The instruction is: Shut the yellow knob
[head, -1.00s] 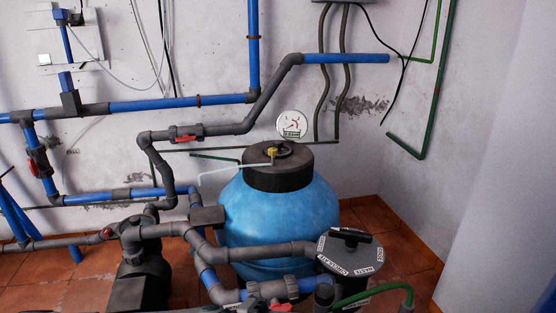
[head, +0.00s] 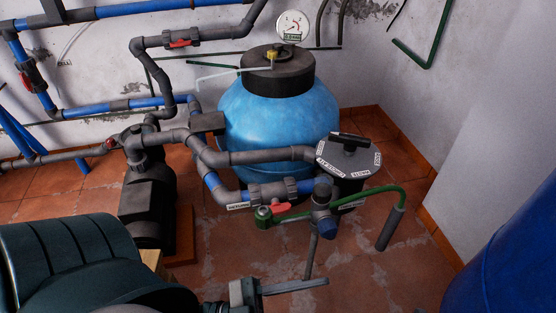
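A small yellow knob (head: 271,56) sits on the black top of the blue tank (head: 280,115), in the upper middle of the head view. A thin pale pipe runs left from beside it. My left gripper (head: 300,286) is at the bottom of the view, at the end of my dark arm. It is well below and in front of the knob, apart from it. Its fingers point right and look like one narrow grey bar, so its opening is unclear. My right gripper is not in view.
Grey pipes and a black-lidded filter pot (head: 347,155) stand in front of the tank. A red-handled valve (head: 280,208) and green hose (head: 370,192) are nearer. A blue rounded object (head: 510,250) fills the right edge. Some tiled floor is bare at centre right.

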